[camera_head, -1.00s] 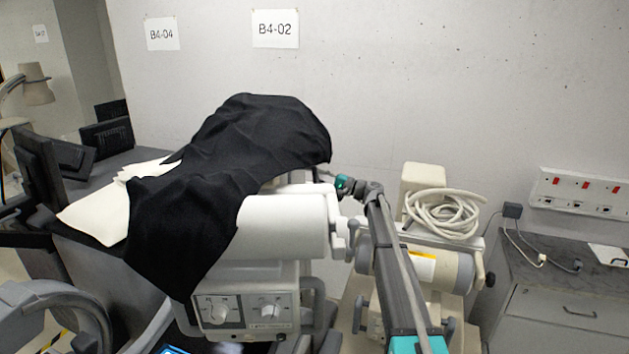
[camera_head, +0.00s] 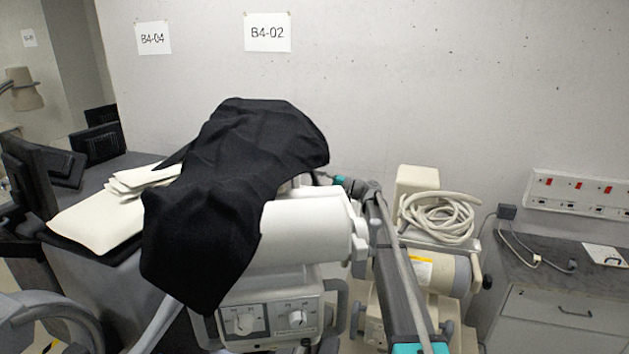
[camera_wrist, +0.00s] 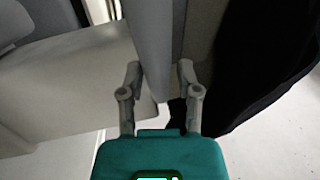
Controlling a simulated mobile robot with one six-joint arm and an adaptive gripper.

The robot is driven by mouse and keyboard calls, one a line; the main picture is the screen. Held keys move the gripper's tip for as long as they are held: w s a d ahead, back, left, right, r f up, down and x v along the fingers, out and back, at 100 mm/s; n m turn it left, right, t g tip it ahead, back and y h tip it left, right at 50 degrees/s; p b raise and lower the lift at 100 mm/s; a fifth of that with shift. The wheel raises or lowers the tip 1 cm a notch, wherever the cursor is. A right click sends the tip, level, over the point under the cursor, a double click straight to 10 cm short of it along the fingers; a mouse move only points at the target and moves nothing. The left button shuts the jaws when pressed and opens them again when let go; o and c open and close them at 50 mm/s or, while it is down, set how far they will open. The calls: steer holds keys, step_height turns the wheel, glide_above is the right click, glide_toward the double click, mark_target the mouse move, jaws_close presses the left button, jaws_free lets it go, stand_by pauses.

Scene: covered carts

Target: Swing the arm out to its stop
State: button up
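A unit draped with a black cloth (camera_head: 235,170) stands in the middle of the head view. A white cylinder (camera_head: 305,230) sticks out from under the cloth at the right, above a box with knobs (camera_head: 270,318). How the covered arm runs under the cloth is hidden. My arm reaches up on the right, and my gripper bends left behind the cylinder, where its fingers are hidden. In the wrist view my gripper (camera_wrist: 158,76) has its fingers apart, on either side of a grey bar (camera_wrist: 152,45). I cannot tell whether they touch it. Dark cloth (camera_wrist: 265,65) hangs close at the right.
A beige machine with a coiled hose (camera_head: 440,215) stands right of my arm. A grey cabinet (camera_head: 550,305) is at the far right, below a socket strip (camera_head: 578,193). White sheets (camera_head: 100,215) and dark monitors (camera_head: 95,143) are at the left. The wall is behind.

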steer(key=shift+o, duration=1)
steer(key=shift+w+d, duration=0.1)
steer(key=shift+d, duration=0.05)
